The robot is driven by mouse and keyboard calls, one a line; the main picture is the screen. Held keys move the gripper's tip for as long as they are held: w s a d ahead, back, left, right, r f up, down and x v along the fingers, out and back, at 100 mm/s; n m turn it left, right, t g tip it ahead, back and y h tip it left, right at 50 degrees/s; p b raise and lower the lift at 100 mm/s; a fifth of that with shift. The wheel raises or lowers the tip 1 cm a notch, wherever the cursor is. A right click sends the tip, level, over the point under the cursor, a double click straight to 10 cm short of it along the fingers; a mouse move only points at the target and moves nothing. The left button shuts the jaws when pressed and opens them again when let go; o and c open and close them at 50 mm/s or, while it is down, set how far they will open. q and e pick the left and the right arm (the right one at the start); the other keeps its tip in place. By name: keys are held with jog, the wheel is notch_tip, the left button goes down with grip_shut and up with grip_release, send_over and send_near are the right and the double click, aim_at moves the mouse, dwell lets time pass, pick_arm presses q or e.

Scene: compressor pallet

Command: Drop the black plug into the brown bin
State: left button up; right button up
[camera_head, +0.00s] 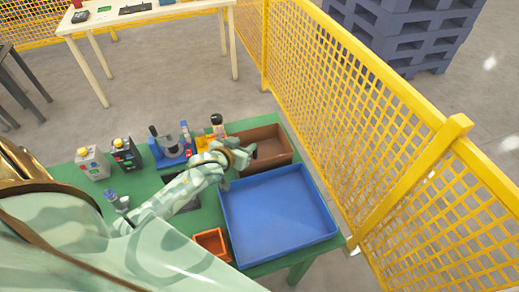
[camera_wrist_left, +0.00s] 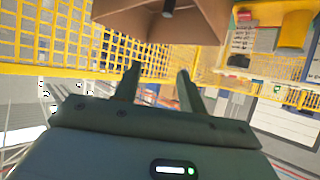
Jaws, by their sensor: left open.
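The brown bin (camera_head: 281,158) stands at the back right of the green table, behind the blue tray. My left gripper (camera_head: 246,155) is at the bin's near left side in the head view. In the left wrist view my left gripper (camera_wrist_left: 156,75) has its two fingers apart with nothing between them. The brown bin also shows at the top of that view (camera_wrist_left: 207,22), beyond the fingertips. A small black cylindrical thing (camera_wrist_left: 168,8), which looks like the black plug, shows within the bin's outline. Whether it rests on the bin floor is hard to tell. My right gripper is not in view.
A large blue tray (camera_head: 280,208) and a small orange tray (camera_head: 212,244) sit in front of the bin. Blue and yellow devices (camera_head: 172,148) stand to its left. A yellow mesh fence (camera_head: 365,120) runs close along the right side.

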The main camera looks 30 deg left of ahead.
pick_arm(q)
jog(key=p+v, duration=0.1)
jog(key=v, duration=0.7)
jog(key=shift+s+r, duration=0.15)
jog(key=shift+s, duration=0.2)
jog(key=shift+d, duration=0.1)
